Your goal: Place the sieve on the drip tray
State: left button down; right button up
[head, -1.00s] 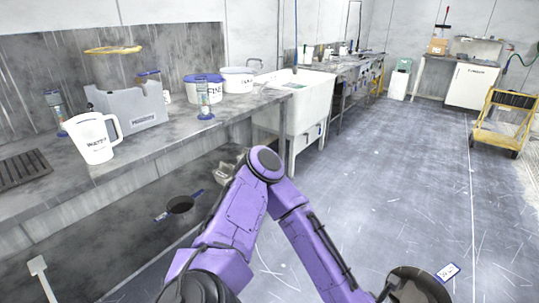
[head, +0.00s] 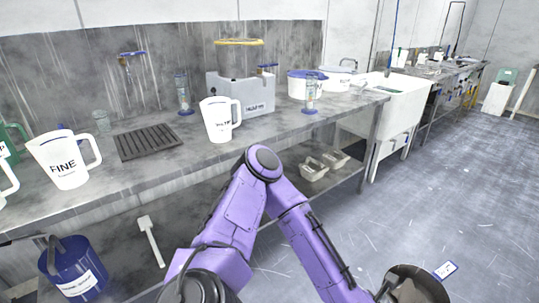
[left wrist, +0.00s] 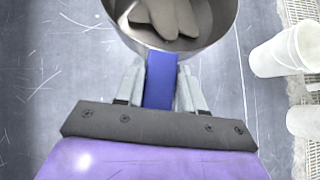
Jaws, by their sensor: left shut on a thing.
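The sieve (head: 418,273) is a round metal pan with a blue-edged white label tab, at the bottom right of the head view. In the left wrist view it shows as a steel bowl (left wrist: 150,38) with grey shapes inside. My left gripper (left wrist: 160,85) is shut on its blue handle. The sieve is held out over the floor, away from the counter. The drip tray (head: 150,142) is a dark ribbed rectangle lying on the counter, left of the middle in the head view, with nothing on it. My right gripper is not in view.
A white jug (head: 220,121) stands right of the drip tray and a FINE jug (head: 65,160) left of it. A grey machine (head: 240,95) stands behind. A blue bucket (head: 75,268) is below the counter. A white sink (head: 400,100) is at right. Open floor lies right.

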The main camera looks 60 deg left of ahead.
aim_at(146, 138)
jog(key=u, duration=2.3)
